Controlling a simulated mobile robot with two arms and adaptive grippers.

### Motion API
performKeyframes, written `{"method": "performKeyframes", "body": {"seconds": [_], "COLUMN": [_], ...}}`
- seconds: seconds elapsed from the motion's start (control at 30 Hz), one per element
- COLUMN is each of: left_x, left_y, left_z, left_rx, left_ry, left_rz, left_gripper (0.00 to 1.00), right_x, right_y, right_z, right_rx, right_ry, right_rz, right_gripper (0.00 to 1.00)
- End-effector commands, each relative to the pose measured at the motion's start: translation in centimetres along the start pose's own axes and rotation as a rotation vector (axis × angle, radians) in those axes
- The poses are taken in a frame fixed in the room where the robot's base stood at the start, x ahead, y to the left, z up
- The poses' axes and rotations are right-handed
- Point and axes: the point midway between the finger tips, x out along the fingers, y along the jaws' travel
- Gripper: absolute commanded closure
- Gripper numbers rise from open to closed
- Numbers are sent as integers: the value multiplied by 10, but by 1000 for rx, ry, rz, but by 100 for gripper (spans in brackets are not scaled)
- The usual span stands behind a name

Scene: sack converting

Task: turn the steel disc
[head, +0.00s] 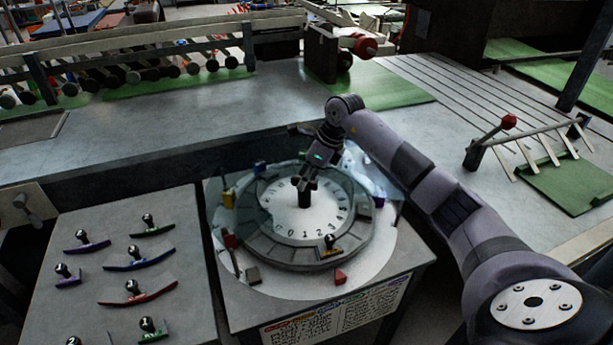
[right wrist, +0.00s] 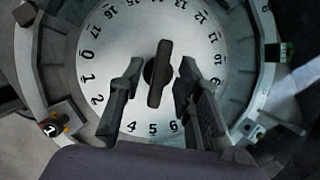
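The steel disc (right wrist: 115,40) is pale, with numbers around its rim and a dark upright bar handle (right wrist: 158,75) at its middle. In the head view the disc (head: 287,221) lies inside a grey ring on a stand. My right gripper (head: 304,182) is above the disc's middle, pointing down. In the right wrist view its two fingers (right wrist: 158,82) stand apart, one on each side of the handle, with a gap on both sides. The right gripper is open and holds nothing. My left gripper is not in view.
A grey ring (head: 290,254) with coloured blocks surrounds the disc. A board at left (head: 75,220) carries several knobbed curved pieces. A printed label (head: 335,318) is on the stand's front. A long grey table (head: 220,124) runs behind.

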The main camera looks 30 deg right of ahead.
Motion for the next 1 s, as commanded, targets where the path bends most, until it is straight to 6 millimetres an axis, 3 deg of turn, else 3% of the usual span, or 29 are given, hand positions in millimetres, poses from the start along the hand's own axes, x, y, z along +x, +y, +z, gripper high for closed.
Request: {"method": "performKeyframes", "body": {"seconds": [0.43, 1.0], "left_x": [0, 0], "left_y": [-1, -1], "left_z": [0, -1], "left_rx": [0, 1], "left_ry": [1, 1], "left_rz": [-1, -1], "left_gripper": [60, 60], "right_x": [0, 0], "right_y": [0, 0], "right_z": [0, 0], "right_rx": [0, 0], "right_ry": [0, 0], "right_rz": [0, 0], "right_gripper": [100, 100]}}
